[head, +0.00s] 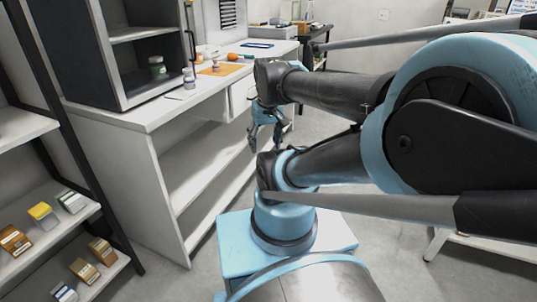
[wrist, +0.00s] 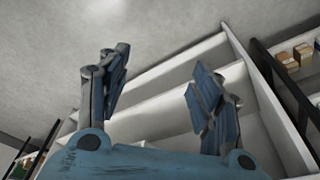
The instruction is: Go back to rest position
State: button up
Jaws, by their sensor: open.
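My gripper (head: 266,133) hangs past the front of the white counter in the head view, with its fingers pointing down and apart. In the wrist view my gripper (wrist: 158,95) shows two blue and dark fingers spread wide, with nothing between them. Behind the fingers in that view are the white shelves of the counter and bare floor. My arm fills the right side of the head view and hides part of the room.
The white counter (head: 130,112) has open shelves below. On it stand a dark cabinet (head: 117,80), a jar (head: 189,78) and an orange mat (head: 220,70). A rack (head: 62,222) with small boxes stands at left. Grey floor (head: 150,262) is clear between rack and counter.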

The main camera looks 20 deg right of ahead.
jog(key=shift+m, duration=0.3)
jog(key=s+f, duration=0.3)
jog(key=shift+d+f, duration=0.2)
jog(key=shift+d, duration=0.15)
dwell(0.7)
